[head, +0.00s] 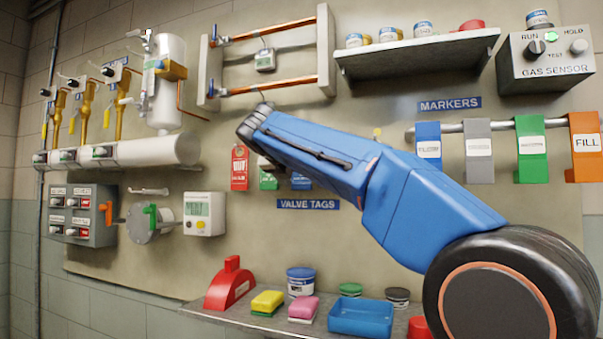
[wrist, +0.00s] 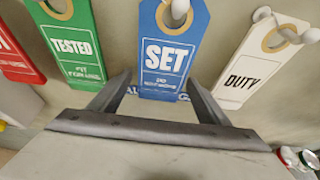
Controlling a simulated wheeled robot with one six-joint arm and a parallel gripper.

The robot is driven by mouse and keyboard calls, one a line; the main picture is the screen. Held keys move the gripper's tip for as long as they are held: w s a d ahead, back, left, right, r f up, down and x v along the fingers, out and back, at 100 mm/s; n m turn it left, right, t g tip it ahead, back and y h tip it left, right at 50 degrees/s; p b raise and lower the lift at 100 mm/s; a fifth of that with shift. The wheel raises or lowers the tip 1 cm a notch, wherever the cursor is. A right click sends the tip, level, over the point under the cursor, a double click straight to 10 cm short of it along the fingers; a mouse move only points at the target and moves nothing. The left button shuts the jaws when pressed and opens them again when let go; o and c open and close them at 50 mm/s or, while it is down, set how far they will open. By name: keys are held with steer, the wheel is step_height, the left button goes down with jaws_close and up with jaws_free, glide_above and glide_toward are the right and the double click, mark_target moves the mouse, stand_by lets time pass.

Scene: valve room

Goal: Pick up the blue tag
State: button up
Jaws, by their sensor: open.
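The blue tag (wrist: 168,50) reads "SET" and hangs from a peg through its top hole in the wrist view. In the head view the blue tag (head: 301,182) is mostly hidden behind my arm, above the "VALVE TAGS" label. My gripper (wrist: 158,84) is open, with one finger on each side of the tag's lower end. Whether either finger touches it I cannot tell. In the head view my gripper (head: 268,164) is small and partly covered by my arm, close to the tags.
A green "TESTED" tag (wrist: 75,45) and red tag (wrist: 15,55) hang to the left. A white "DUTY" tag (wrist: 250,65) hangs to the right. Below, a shelf holds a blue tray (head: 360,318) and sponges. A blue marker (head: 428,150) hangs on the right-hand rail.

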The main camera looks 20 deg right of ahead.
steer(key=shift+c, duration=0.3)
steer(key=c, duration=1)
steer(key=shift+c, duration=0.2)
steer(key=shift+r, duration=0.75)
steer(key=s+a, duration=1)
steer(key=s, duration=0.4)
steer(key=shift+s+a, duration=0.3)
steer(key=shift+s, duration=0.05)
